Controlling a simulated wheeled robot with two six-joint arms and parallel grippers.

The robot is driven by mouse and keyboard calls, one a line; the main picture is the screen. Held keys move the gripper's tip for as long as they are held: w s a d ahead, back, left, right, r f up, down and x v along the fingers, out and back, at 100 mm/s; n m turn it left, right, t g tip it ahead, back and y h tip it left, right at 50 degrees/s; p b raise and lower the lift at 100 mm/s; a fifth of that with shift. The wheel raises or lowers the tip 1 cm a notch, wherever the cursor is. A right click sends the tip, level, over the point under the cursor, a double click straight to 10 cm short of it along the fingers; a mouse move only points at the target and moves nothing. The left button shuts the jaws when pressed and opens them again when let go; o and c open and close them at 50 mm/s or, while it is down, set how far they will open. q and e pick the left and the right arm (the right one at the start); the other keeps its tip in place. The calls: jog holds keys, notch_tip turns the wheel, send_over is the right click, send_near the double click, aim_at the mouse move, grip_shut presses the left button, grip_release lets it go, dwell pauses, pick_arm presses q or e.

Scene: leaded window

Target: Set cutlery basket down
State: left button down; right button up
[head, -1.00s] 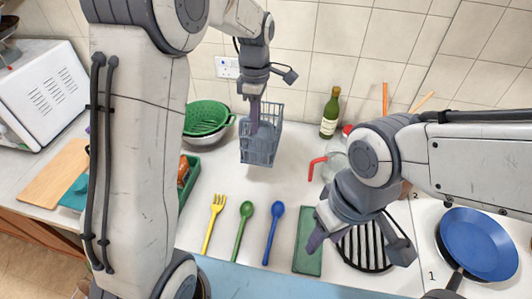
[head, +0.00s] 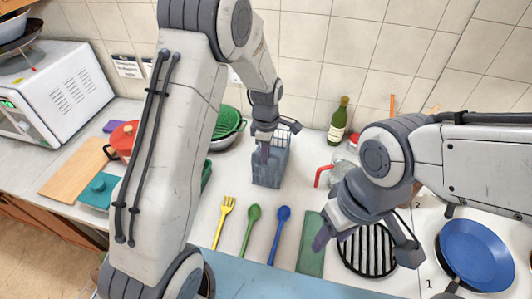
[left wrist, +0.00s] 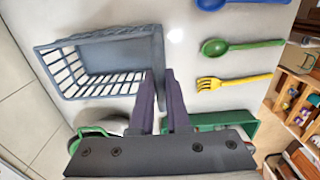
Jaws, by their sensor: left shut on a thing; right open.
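The grey-blue cutlery basket (head: 268,174) stands upright at the back middle of the counter, right of the green colander. I cannot tell whether its base touches the counter. My left gripper (head: 265,152) is shut on the basket's near wall. In the left wrist view the basket (left wrist: 100,84) shows its slotted side and open inside, and the fingers (left wrist: 163,88) pinch one end wall. The basket looks empty. My right gripper (head: 362,250) is open and empty over the green mat and black trivet, away from the basket.
Yellow fork (head: 223,215), green spoon (head: 250,228) and blue spoon (head: 279,232) lie in front of the basket. Green colander (head: 229,122) stands to its left; wine bottle (head: 338,124) and red-handled jug (head: 322,175) to its right. Green mat (head: 311,258), trivet (head: 368,252) and blue pan (head: 476,252) lie right.

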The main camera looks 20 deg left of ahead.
pick_arm(q)
jog(key=c, duration=0.9)
grip_release()
notch_tip(320, 180, up, 11)
jog(key=b, duration=0.3)
jog(key=s+d+r+m, duration=0.3)
jog(key=s+d+m, duration=0.5)
jog(key=s+m, duration=0.3)
jog(key=s+d+f+m+h, duration=0.1)
jog(key=s+m, duration=1.3)
jog(key=s, duration=0.2)
jog(key=shift+s+d+f, duration=0.15)
jog(key=shift+s+f, duration=0.15)
jog(key=shift+s, duration=0.05)
